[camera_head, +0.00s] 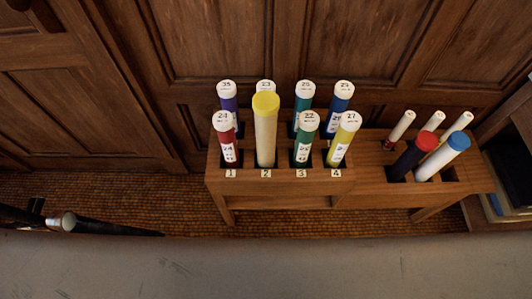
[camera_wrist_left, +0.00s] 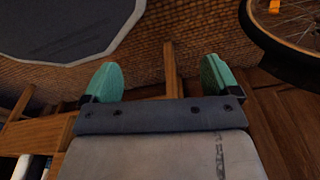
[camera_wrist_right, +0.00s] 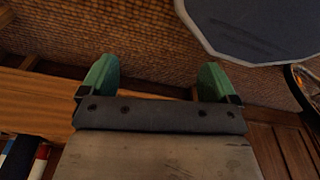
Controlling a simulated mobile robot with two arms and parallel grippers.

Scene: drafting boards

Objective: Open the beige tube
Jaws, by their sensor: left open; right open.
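The beige tube (camera_head: 265,138) stands upright in the front row of a wooden rack, in the slot labelled 2. Its yellow cap (camera_head: 265,104) is on its top end. Neither gripper shows in the head view. My left gripper (camera_wrist_left: 160,80) is open and empty in the left wrist view, with its two green fingers apart above the woven floor. My right gripper (camera_wrist_right: 158,80) is open and empty in the right wrist view, also above the floor. The beige tube cannot be made out in either wrist view.
The wooden rack (camera_head: 285,187) also holds several capped tubes: red, green and yellow ones in front, others behind. A lower wooden section at right holds a black tube with red cap (camera_head: 412,156) and a white tube with blue cap (camera_head: 444,156). Wooden panelling (camera_head: 300,40) stands close behind.

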